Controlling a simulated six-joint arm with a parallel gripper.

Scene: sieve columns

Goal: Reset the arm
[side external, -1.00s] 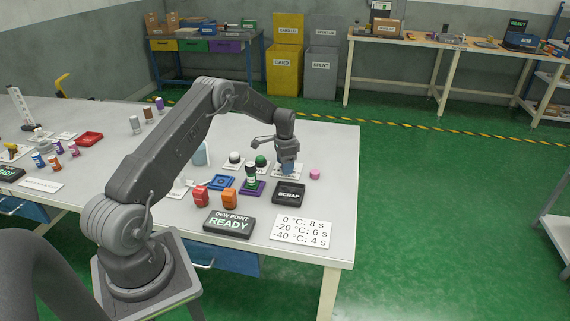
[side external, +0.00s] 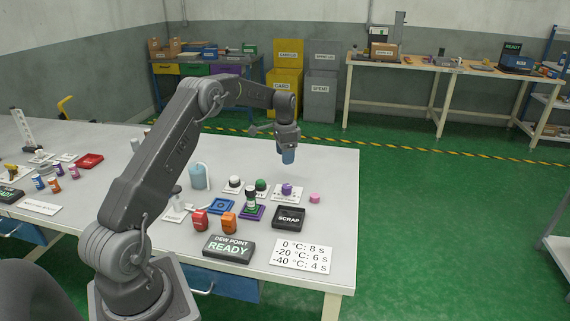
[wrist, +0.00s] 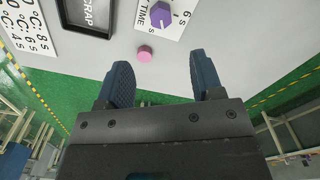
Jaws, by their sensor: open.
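My gripper (side external: 288,157) hangs above the right part of the table, with its blue fingers pointing down. In the wrist view my gripper (wrist: 163,85) has its two fingers apart with nothing between them. A purple knob (side external: 287,189) sits on a white card below it. The knob (wrist: 160,14) also shows near the top of the wrist view, on a card marked TIME. A pink round piece (side external: 314,198) lies on the table right of the knob, and it shows ahead of the fingers in the wrist view (wrist: 145,53).
A black SCRAP tray (side external: 289,218), a blue tray (side external: 221,206), a red piece (side external: 200,219) and an orange piece (side external: 229,223) stand nearby. A black sign (side external: 229,249) reads DEW POINT READY. A pale blue bottle (side external: 198,177) stands further back. The table's right strip is clear.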

